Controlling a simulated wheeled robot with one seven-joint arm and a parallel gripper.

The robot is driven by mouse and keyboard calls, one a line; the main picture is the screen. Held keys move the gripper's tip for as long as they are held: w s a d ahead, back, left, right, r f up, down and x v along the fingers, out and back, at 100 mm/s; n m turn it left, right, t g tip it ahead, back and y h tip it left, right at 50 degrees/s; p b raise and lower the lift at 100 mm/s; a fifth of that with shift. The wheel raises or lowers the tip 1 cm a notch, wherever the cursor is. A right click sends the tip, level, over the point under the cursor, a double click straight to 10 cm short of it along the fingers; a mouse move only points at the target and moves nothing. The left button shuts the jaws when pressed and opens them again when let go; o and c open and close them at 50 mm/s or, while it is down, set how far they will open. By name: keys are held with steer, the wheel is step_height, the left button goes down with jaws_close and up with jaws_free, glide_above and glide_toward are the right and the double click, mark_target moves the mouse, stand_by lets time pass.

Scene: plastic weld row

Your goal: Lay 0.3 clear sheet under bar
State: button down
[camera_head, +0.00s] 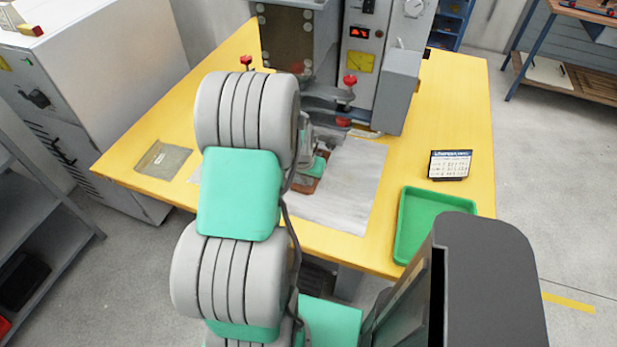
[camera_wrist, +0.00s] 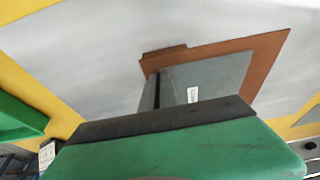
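A greyish see-through sheet (camera_wrist: 222,78) with a small white label shows in the wrist view. It lies over a larger brown sheet (camera_wrist: 270,62), whose border shows around it. My gripper (camera_wrist: 160,78) has its fingers close together at the sheet's left edge; I cannot tell whether they pinch it. In the head view my gripper (camera_head: 318,166) is low over the grey mat, in front of the press, with the brown sheet (camera_head: 305,184) beneath it. My arm hides part of this area. The bar is not clearly visible behind the red-knobbed clamps (camera_head: 349,81).
Another labelled clear sheet (camera_head: 163,157) lies at the table's left. The grey mat (camera_head: 350,190) covers the middle front. A green tray (camera_head: 432,222) and a small sign card (camera_head: 450,164) stand at the right. The grey press (camera_head: 371,60) rises at the back.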

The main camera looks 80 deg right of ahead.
steer(key=c, duration=1.6)
jaws_free()
steer(key=shift+o, duration=0.2)
steer(key=shift+r+p, duration=1.05)
steer(key=shift+r, duration=0.55)
steer(key=a+p, duration=0.1)
steer(key=a, duration=0.1)
steer(key=a+r+p, duration=0.1)
steer(key=a, duration=0.1)
steer(key=a+p, duration=0.1)
steer(key=a, duration=0.2)
steer(key=shift+w+r, duration=0.15)
steer(key=shift+w, duration=0.2)
steer(key=shift+a, duration=0.55)
